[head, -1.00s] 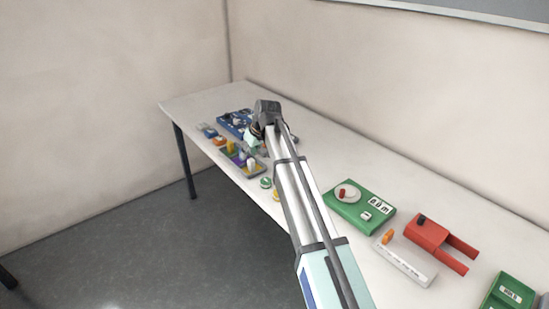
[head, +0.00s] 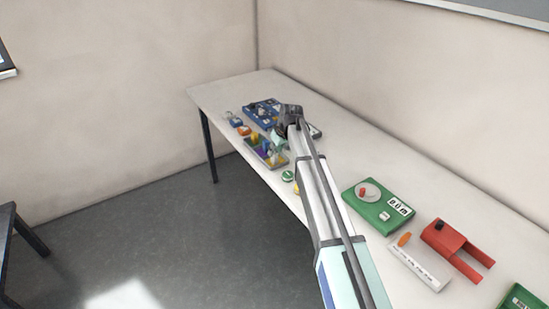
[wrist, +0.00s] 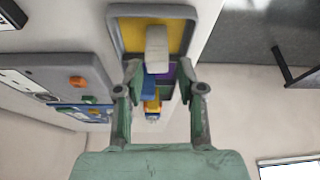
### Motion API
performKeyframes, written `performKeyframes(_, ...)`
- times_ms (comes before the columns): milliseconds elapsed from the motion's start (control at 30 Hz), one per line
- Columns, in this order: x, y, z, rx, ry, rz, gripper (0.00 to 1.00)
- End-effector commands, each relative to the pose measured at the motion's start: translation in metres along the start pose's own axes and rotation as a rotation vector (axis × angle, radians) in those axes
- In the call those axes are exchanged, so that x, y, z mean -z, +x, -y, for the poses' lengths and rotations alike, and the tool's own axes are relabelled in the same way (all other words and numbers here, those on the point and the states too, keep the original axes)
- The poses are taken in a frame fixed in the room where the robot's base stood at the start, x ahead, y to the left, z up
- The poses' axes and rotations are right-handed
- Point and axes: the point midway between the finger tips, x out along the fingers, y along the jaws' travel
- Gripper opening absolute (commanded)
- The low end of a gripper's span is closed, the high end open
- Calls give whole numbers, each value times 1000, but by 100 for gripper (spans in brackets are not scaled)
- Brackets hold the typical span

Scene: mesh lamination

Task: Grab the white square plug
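The white square plug (wrist: 157,45) stands up from the yellow compartment of a grey-rimmed tray (wrist: 113,38) in the wrist view. My gripper (wrist: 160,68) is open, with one fingertip on each side of the plug's near end and a gap on both sides. I cannot tell how deep the plug lies between the fingers. In the head view the tray (head: 280,164) is at the table's front edge; my gripper (head: 279,140) is over it, and the plug cannot be made out clearly there.
Blue and yellow pieces (wrist: 150,92) stand in line beyond the plug. A grey box with an orange knob (wrist: 78,83) is at left in the wrist view. A green scale (head: 378,218), a red fork-shaped device (head: 450,240) and a white block (head: 420,268) lie nearer on the white table (head: 345,150).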

Motion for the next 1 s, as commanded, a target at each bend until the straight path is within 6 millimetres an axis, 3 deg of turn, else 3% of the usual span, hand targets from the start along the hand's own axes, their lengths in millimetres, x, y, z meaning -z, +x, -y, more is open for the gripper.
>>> performKeyframes(267,2,13,-1,1,0,1,39)
performKeyframes(600,3,52,-3,1,0,0,39)
performKeyframes(833,2,55,-3,0,0,-1,39)
performKeyframes(867,2,55,-3,0,0,-1,31)
performKeyframes(933,2,55,-3,0,0,-1,7)
performKeyframes(967,2,55,-3,0,0,0,0)
performKeyframes(1000,2,55,-3,0,0,0,0)
